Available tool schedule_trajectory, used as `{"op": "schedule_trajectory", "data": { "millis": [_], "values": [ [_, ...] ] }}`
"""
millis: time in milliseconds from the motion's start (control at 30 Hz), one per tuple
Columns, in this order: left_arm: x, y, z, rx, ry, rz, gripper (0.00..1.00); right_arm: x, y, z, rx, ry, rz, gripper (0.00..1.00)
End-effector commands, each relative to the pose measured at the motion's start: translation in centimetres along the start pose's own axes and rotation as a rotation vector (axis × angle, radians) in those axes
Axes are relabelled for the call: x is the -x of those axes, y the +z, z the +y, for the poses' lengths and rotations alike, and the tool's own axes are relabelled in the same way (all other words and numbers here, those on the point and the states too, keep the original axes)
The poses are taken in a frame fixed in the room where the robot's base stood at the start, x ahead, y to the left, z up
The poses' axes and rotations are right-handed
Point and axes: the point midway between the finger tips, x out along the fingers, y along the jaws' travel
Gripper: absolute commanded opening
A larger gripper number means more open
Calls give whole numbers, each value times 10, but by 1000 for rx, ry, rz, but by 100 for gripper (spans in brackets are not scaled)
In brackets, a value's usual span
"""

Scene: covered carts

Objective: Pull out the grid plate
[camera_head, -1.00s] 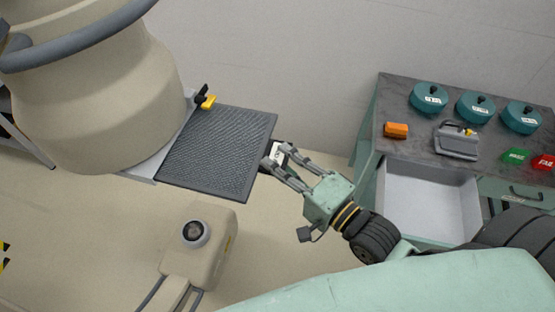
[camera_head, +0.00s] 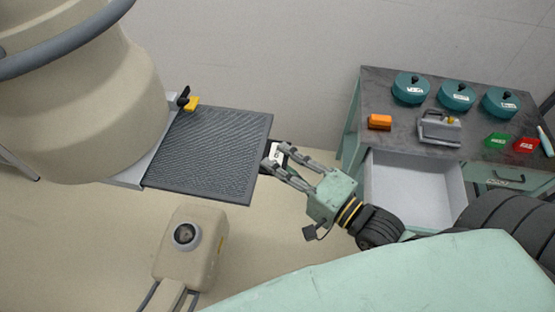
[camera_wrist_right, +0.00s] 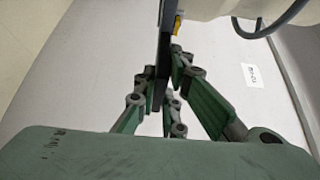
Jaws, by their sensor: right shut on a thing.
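The grid plate (camera_head: 208,158) is a dark grey, finely meshed square. It sticks out to the right from the pale slot shelf (camera_head: 130,176) of the large beige machine, with a yellow-and-black latch (camera_head: 191,102) at its far edge. My right gripper (camera_head: 272,159) is shut at the plate's right edge, at a handle with a white label. In the right wrist view, the plate shows edge-on as a dark strip (camera_wrist_right: 165,50) between the fingers (camera_wrist_right: 163,95). The fingers partly hide the handle. My left gripper is out of view.
A beige unit with a round knob (camera_head: 187,235) stands in front of the plate. At right, a cart (camera_head: 400,85) carries teal round containers, an orange block and a grey device. Its white drawer (camera_head: 410,185) is open. Bare floor lies between the plate and the cart.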

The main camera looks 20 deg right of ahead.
Motion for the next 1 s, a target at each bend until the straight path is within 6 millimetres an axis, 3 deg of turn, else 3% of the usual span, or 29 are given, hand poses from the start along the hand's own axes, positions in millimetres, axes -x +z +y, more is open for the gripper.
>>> {"op": "schedule_trajectory", "data": {
  "millis": [1000],
  "values": [
    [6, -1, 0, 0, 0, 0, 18, 26, -15, -2, -1, -3, 0, 0]
  ]
}}
